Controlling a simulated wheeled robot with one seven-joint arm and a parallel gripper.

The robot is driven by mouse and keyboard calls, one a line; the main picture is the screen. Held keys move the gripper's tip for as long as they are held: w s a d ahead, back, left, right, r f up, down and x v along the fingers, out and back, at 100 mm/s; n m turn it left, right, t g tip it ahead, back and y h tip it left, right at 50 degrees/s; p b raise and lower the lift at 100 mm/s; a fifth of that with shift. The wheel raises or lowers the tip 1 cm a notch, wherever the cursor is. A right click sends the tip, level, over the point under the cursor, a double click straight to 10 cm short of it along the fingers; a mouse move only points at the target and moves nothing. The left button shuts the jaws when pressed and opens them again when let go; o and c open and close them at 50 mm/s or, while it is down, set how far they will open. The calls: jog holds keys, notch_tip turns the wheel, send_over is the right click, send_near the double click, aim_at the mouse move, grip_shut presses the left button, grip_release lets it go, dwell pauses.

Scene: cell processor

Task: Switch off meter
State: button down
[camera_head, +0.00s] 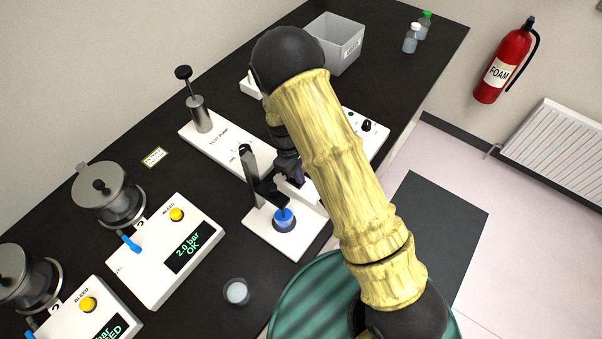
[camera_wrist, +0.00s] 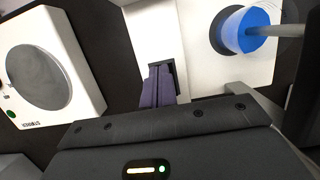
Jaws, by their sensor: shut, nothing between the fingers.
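No label reading "meter" is legible in either view, so I cannot tell which device is the meter. My gripper is shut and empty. In the wrist view its purple-grey fingers (camera_wrist: 158,72) point at a white panel (camera_wrist: 150,30), close to a dark recess (camera_wrist: 181,75). I cannot tell whether they touch it. The blue part (camera_wrist: 256,30) lies to their right. My arm hides part of this area in the head view.
A stirrer (camera_wrist: 85,65) with a round grey plate is left of the fingers. The test pump (camera_head: 197,128), a display unit (camera_head: 150,262) reading "2.0 bar OK" and a small cup (camera_head: 236,291) are on the dark bench. A grey bin (camera_head: 342,50) and bottles (camera_head: 411,40) stand at the back.

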jog(key=shift+d, duration=0.1)
jog(key=shift+w+a+r+p, duration=0.1)
jog(key=shift+w+a+p, duration=0.05)
jog(key=shift+a, duration=0.25)
jog(key=shift+w+a+r+p, duration=0.1)
jog(key=shift+w+a+p, duration=0.05)
jog(key=shift+a, duration=0.25)
jog(key=shift+w+r, duration=0.1)
notch_tip(320, 180, up, 4)
jog(key=p, duration=0.3)
jog(key=shift+d+r, duration=0.1)
jog(key=shift+r, duration=0.1)
jog(key=shift+r+b, duration=0.15)
jog(key=shift+b, duration=0.4)
jog(key=s+d+b+v, duration=0.1)
jog(key=b+v, duration=0.2)
jog(key=v, duration=0.5)
jog(key=shift+d+r, duration=0.25)
jog(key=shift+r, duration=0.4)
jog(key=shift+s, duration=0.1)
